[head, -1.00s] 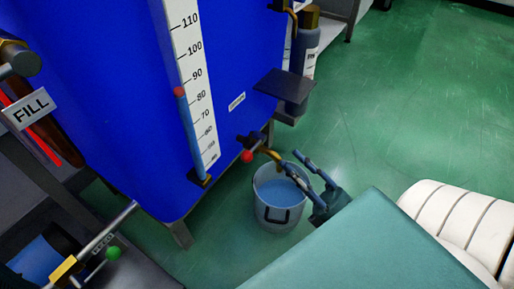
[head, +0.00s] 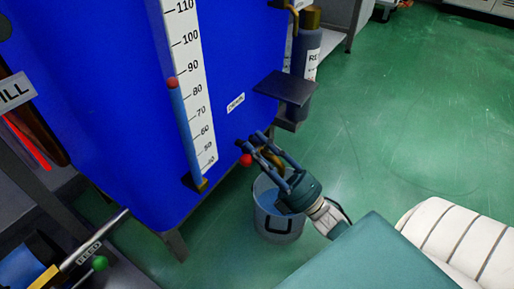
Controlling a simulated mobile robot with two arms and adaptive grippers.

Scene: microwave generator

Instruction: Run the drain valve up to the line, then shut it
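The drain valve, with a red knob (head: 246,160) and a brass spout (head: 274,168), sits low on the blue tank (head: 110,110) below a small label (head: 236,103). A grey bucket (head: 277,226) stands under the spout with blue liquid inside; I cannot make out a line on it. My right gripper (head: 256,142) reaches over the bucket to the valve. Its fingers are apart, fingertips close to the red knob; contact is unclear. The gauge scale (head: 190,70) has a blue column (head: 184,130) with a red top (head: 173,83) between 80 and 90. My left gripper is not seen.
A dark ledge (head: 284,87) juts from the tank above the valve, beside a dark bottle (head: 306,50). At lower left is a feed pipe with a green knob (head: 99,263). The green floor (head: 420,110) at right is open.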

